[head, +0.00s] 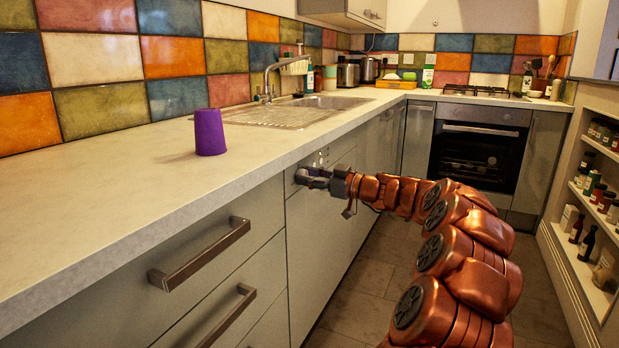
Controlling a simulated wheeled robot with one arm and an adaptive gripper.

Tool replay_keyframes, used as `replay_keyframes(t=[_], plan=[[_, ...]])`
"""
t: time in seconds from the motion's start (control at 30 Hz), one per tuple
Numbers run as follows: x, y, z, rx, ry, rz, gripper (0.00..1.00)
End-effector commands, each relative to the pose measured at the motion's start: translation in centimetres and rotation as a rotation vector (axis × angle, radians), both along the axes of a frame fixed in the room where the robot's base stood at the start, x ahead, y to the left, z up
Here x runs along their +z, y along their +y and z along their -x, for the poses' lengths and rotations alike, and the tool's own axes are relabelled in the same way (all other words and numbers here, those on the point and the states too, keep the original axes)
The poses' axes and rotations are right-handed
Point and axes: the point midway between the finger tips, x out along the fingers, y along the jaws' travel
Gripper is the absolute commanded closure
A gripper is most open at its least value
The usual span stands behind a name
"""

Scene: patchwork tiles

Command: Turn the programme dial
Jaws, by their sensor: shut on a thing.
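My gripper (302,177) is at the upper front of a grey built-in appliance (318,240) under the worktop, left of the sink's far end. Its fingers are shut at the control strip (341,150) near the strip's left side. The programme dial is between the fingers and mostly hidden by them, so its pointer and setting cannot be read. Small dark details on the strip, just above and right of the gripper, are too small to make out.
A purple cup (210,132) stands upside down on the worktop (110,185). An oven (479,150) is at the back. Open shelves (596,190) with jars line the right. The floor between is clear.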

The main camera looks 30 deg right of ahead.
Motion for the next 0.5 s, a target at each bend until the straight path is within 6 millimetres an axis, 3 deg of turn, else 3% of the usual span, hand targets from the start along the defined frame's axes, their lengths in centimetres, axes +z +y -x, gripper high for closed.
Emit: replay_keyframes(t=[0.23,0.5], plan=[[0.00,0.01,0.00,0.000,0.000,0.000,0.97],[-0.12,0.07,-0.03,0.001,0.008,-0.015,0.97]])
